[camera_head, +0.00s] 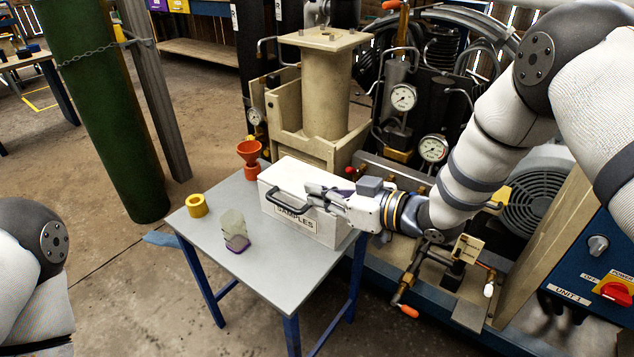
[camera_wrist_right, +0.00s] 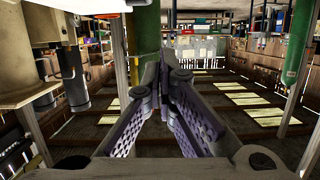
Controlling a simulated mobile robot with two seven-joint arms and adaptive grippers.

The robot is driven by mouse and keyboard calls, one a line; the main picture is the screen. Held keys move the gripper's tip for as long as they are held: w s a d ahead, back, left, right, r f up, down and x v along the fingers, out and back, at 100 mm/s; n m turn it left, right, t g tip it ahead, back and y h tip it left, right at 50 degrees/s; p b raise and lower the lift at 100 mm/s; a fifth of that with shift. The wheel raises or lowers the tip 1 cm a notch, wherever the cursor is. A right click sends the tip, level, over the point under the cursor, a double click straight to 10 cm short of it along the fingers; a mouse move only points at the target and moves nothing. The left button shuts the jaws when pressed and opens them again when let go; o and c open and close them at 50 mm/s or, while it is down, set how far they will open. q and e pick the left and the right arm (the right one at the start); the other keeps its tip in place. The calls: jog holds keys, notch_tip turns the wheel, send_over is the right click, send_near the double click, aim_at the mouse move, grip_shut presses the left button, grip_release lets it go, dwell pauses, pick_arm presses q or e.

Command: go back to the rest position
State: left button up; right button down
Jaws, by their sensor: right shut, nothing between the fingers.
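My right gripper (camera_head: 316,196) is shut and empty. In the head view its fingers point left, in front of or above the white box marked SAMPLES (camera_head: 330,228); I cannot tell whether they touch it. In the right wrist view the fingers of my right gripper (camera_wrist_right: 163,80) come together with nothing between them. My left arm shows only as a link at the lower left of the head view, and its gripper is out of view.
A grey table (camera_head: 272,263) with blue legs carries the SAMPLES box, a yellow ring (camera_head: 197,206), a clear jar with a purple base (camera_head: 235,232) and a red funnel (camera_head: 249,152). The compressor with gauges (camera_head: 403,97) stands behind and right. A green column (camera_head: 110,130) stands left.

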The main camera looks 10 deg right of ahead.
jog(key=s+d+f+m+g+h, duration=0.3)
jog(key=s+d+f+h, duration=0.1)
jog(key=s+f, duration=0.7)
jog(key=s+d+f+m+g+h, duration=0.3)
jog(key=s+d+f+m+h, duration=0.1)
jog(key=s+f, duration=0.7)
jog(key=s+d+m+g+h, duration=0.1)
jog(key=s+d+g, duration=0.1)
jog(key=s, duration=1)
jog(key=s+d+m+g+h, duration=0.1)
jog(key=s+g, duration=0.4)
jog(key=s, duration=0.8)
jog(key=d+h, duration=0.1)
jog(key=d, duration=0.1)
jog(key=shift+s+d+r+p, duration=0.15)
jog(key=shift+s+d+p, duration=0.1)
jog(key=shift+d+p, duration=0.05)
